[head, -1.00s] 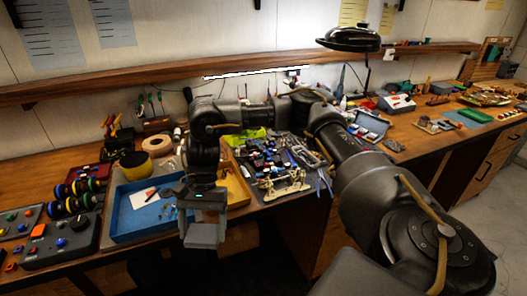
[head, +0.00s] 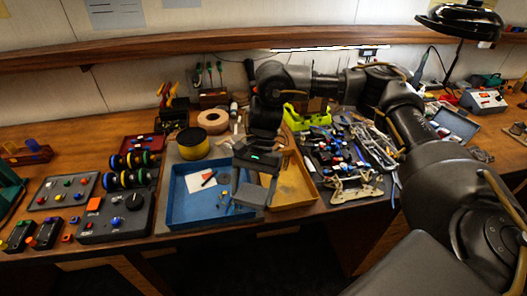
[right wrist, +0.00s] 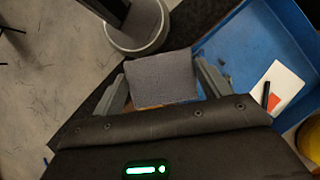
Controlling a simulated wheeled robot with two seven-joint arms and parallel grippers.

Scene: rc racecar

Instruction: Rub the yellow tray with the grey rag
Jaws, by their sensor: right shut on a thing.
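The yellow tray (head: 306,193) lies on the bench, right of the blue tray, and my right arm hides part of it. My right gripper (head: 252,183) is above the border between the two trays. It is shut on the grey rag (head: 249,195), a flat grey block. In the right wrist view the grey rag (right wrist: 163,78) sits between the fingers of my right gripper (right wrist: 165,82), with a thin orange-yellow strip just under it. I cannot tell whether the rag touches the tray. My left gripper is not in view.
The blue tray (head: 180,212) holds a white card and small parts. A yellow round tin (head: 194,146) and tape roll (head: 213,120) stand behind it. A control box (head: 118,218) is at left. Tools and a small metal frame (head: 357,190) crowd the right.

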